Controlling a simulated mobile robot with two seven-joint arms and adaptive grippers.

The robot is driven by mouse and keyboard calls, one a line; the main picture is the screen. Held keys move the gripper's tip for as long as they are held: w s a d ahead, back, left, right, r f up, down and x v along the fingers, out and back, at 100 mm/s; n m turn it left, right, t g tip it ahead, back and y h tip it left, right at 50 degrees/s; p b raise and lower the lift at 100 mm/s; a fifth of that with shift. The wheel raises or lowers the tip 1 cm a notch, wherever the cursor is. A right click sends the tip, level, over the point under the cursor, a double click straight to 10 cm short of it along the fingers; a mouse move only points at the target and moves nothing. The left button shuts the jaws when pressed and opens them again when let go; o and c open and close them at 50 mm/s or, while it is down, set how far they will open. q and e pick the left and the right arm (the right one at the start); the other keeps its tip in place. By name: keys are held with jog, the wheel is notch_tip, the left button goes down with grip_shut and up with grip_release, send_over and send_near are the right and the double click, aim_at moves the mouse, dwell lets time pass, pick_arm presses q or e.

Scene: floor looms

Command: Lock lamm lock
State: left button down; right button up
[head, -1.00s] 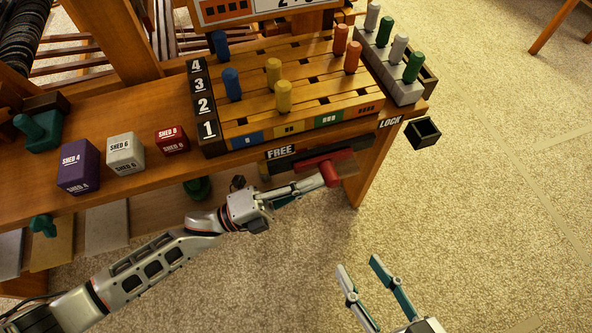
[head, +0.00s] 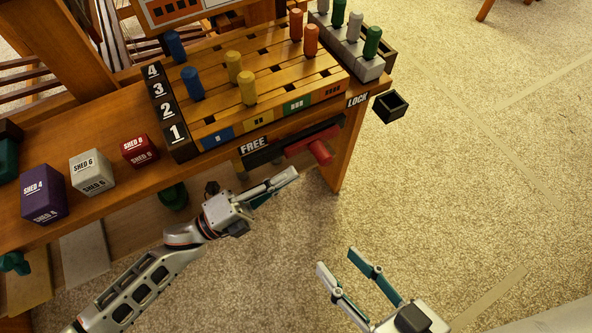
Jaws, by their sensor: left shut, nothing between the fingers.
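The lock is a red slider with a round red knob (head: 320,152) on a dark rail (head: 263,157) under the loom's front edge. The slider sits at the rail's right end, below and left of the LOCK label (head: 357,99). The FREE label (head: 253,145) is at the rail's left end. My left gripper (head: 294,174) is shut and empty, its tips below and left of the knob, with a visible gap. My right gripper (head: 336,257) is open and empty over the carpet, well below the slider.
A pegboard (head: 270,92) with coloured pegs and a grey peg holder (head: 368,68) stand above the rail. Purple (head: 42,195), grey (head: 92,172) and red (head: 140,150) shed blocks sit on the wooden ledge. A small black open box (head: 390,106) juts out right. Carpet at right is clear.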

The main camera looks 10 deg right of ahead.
pick_arm(q)
jog(key=v, duration=0.9)
jog(key=shift+a, duration=0.15)
jog(key=shift+s, duration=0.1)
